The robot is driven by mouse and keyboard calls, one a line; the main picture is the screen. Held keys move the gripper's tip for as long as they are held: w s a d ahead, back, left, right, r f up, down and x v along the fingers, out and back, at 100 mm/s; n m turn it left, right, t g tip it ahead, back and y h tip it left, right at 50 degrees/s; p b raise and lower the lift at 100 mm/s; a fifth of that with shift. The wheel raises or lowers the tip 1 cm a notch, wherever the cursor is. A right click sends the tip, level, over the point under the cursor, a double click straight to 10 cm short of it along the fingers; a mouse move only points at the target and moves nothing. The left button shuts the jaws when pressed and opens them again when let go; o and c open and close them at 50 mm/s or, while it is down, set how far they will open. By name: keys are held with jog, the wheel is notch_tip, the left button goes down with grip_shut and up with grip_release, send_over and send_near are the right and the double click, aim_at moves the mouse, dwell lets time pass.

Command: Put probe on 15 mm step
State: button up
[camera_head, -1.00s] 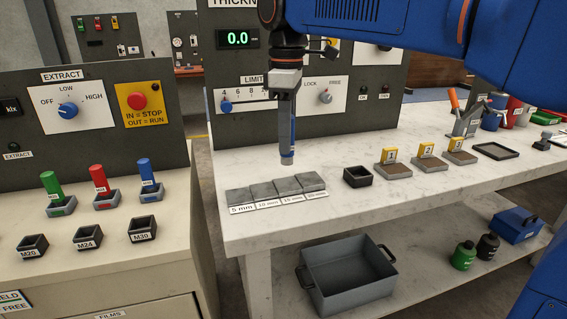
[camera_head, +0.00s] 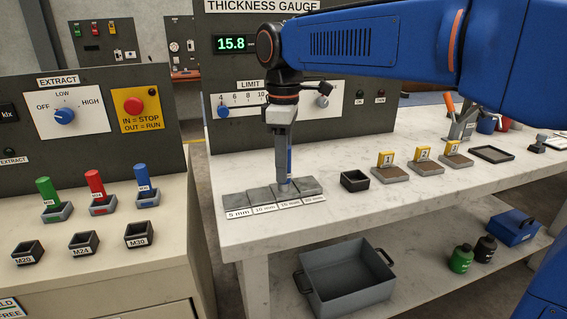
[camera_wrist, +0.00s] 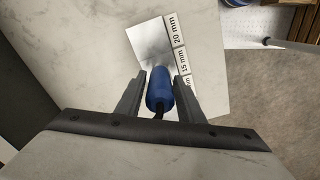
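The grey step block (camera_head: 239,200) lies on the white bench, with labels 5, 10, 15 and 20 mm along its front. My gripper (camera_head: 284,128) is shut on the probe (camera_head: 289,160), which it holds upright above the block. The probe's lower end is at the 15 mm step; whether it touches is too small to tell. The gauge display (camera_head: 231,44) reads 15.8 in green. In the wrist view, the blue probe (camera_wrist: 159,88) sits between both fingers and hides part of the block (camera_wrist: 150,42); the 20 mm and 15 mm labels show beside it.
A small black open holder (camera_head: 354,181) stands right of the block. Several yellow-numbered plates (camera_head: 386,160) stand farther right. The gauge panel (camera_head: 330,135) rises behind. A grey bin (camera_head: 345,280) is on the shelf below. Bare bench lies in front of the block.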

jog(key=shift+o, duration=0.7)
notch_tip(320, 180, up, 12)
jog(key=shift+r, duration=0.15)
jog(key=s+d+f+m+t, duration=0.2)
jog(key=s+d+f+m, duration=0.45)
jog(key=d+f, duration=0.35)
jog(key=s+d+f+m+t, duration=0.1)
jog(key=s+d+f+m, duration=0.55)
jog(key=d, duration=0.55)
jog(key=s+d+f+m+t, duration=0.1)
jog(key=s+d+f, duration=0.1)
jog(key=s+f, duration=0.2)
jog(key=s+d+f+m, duration=0.1)
jog(key=s+d+f, duration=0.2)
jog(key=f, duration=0.6)
jog(key=shift+s+m+t, duration=0.35)
jog(key=shift+m+t, duration=0.05)
